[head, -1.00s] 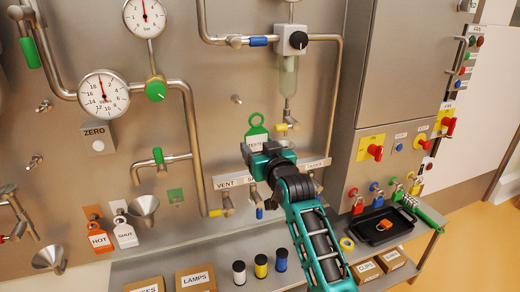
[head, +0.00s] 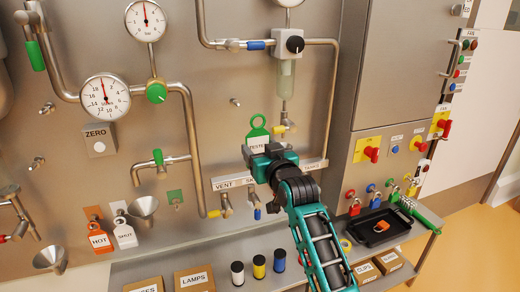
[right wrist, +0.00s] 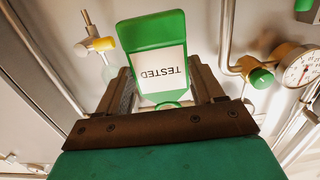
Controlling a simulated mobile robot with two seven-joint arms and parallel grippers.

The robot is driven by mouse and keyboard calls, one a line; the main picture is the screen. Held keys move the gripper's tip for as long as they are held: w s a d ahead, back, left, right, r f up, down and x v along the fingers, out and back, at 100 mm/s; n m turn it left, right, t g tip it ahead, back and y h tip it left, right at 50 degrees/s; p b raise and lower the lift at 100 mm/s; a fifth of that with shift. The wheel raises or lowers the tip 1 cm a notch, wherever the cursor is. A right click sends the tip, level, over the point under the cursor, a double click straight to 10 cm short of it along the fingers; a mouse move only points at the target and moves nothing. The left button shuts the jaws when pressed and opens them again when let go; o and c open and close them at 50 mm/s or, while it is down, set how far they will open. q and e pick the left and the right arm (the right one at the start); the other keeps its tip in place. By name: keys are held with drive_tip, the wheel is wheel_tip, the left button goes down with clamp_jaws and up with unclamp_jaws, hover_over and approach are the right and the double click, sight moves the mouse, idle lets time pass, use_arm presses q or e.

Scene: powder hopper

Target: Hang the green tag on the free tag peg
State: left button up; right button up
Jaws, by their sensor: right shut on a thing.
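My right gripper (head: 262,152) is shut on the green tag (head: 257,131), which has a ring at its top and a white label. In the right wrist view the label on the tag (right wrist: 158,32) reads TESTED, upside down, between the fingers (right wrist: 165,84). The tag is held in front of the panel, above the VENT label strip. A small peg on a green square (head: 175,196) stands bare on the panel, lower left of the gripper. An orange HOT tag (head: 99,238) and a white SHUT tag (head: 124,234) hang further left. My left gripper is out of view.
A metal funnel (head: 144,206) sits between the SHUT tag and the green square. A bent pipe (head: 196,150) with a green-handled valve (head: 158,157) runs between the tag and the peg. Below is a shelf (head: 215,256) with small jars, boxes and a black tray (head: 378,238).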

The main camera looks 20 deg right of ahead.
sight(258, 147)
drive_tip(key=shift+s, duration=1.6)
drive_tip(key=shift+s+d, duration=0.15)
drive_tip(key=shift+s, duration=1.5)
